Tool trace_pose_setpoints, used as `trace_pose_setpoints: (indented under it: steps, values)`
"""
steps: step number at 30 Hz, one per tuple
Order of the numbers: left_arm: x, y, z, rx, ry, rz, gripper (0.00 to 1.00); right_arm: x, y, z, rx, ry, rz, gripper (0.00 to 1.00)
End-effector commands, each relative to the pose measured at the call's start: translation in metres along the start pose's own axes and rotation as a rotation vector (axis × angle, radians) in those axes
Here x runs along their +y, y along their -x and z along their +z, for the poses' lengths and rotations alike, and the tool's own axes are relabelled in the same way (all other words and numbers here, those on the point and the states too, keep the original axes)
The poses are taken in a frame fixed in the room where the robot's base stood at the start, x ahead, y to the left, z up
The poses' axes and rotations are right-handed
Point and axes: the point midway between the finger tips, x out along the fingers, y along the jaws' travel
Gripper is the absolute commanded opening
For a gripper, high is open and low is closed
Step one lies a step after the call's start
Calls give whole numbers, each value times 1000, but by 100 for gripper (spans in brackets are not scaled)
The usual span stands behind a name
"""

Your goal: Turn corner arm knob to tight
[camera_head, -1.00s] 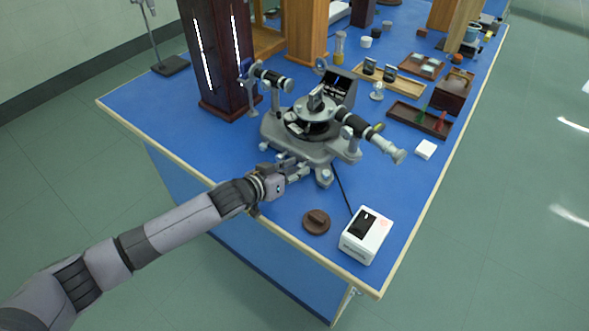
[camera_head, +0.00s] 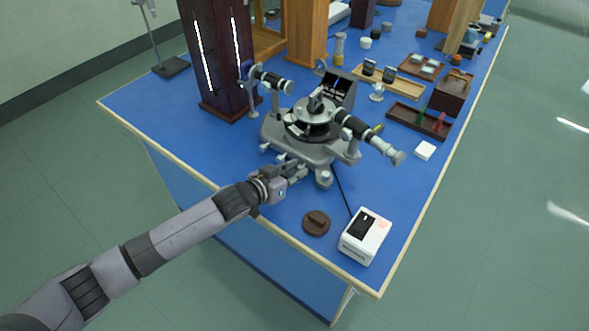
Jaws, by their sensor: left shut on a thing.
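A grey spectrometer (camera_head: 308,128) stands on the blue bench, with a round central table and two tube arms, one toward the back left and a telescope arm (camera_head: 372,137) toward the front right. My left gripper (camera_head: 291,166) reaches in from the lower left to the near side of the spectrometer's base. It is shut on a small knob there; the knob itself is mostly hidden by the fingers. I cannot make out the knob's turn position. My right gripper is not in view.
A white box with a black panel (camera_head: 364,236) and a brown round piece (camera_head: 316,222) stand at the near corner. A dark lamp housing (camera_head: 222,95) is at the back left. Bare bench lies left of the spectrometer.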

Motion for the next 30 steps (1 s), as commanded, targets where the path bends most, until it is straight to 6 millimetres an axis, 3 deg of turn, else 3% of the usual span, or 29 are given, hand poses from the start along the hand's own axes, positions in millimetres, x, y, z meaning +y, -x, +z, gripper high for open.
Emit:
trace_pose_setpoints:
  steps: [14,30]
  values:
    - [6,-1,2,-1,-388,-163,0,1,14,-1,0,0,1,41]
    - [8,-3,8,0,-861,-358,0,2,-13,1,0,1,3,41]
